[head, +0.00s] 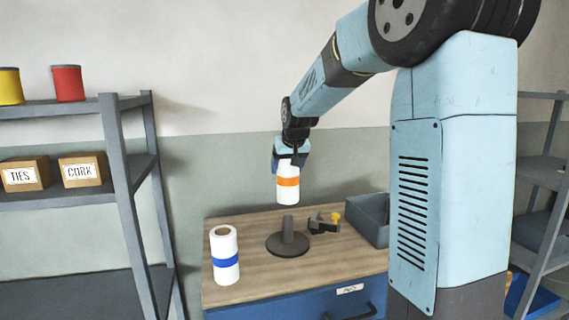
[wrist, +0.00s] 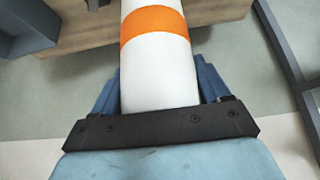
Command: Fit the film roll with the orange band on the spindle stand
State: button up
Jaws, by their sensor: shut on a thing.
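The film roll with the orange band (head: 287,190) is white and hangs upright in my gripper (head: 288,160). In the head view its lower end is just above the spindle stand (head: 287,245), apart from it. The stand is dark grey, with a round base and a short upright post, on the wooden worktop. In the wrist view the roll with the orange band (wrist: 158,60) is between the blue fingers of my gripper (wrist: 160,88), which are shut on it. The roll hides what lies beyond it there, and the stand does not show.
A white roll with a blue band (head: 224,258) stands on the worktop (head: 255,275) to the left. A small dark tool with a yellow knob (head: 325,224) and a grey bin (head: 370,218) are to the right. A shelf with boxes and cans (head: 125,165) stands at left.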

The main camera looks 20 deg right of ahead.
jog(key=shift+f, duration=4.4)
jog(key=shift+f, duration=2.8)
jog(key=o, duration=1.4)
jog(key=v, duration=1.3)
jog(key=shift+s+r, duration=0.2)
jog(key=shift+r, duration=0.1)
jog(key=shift+s, duration=0.1)
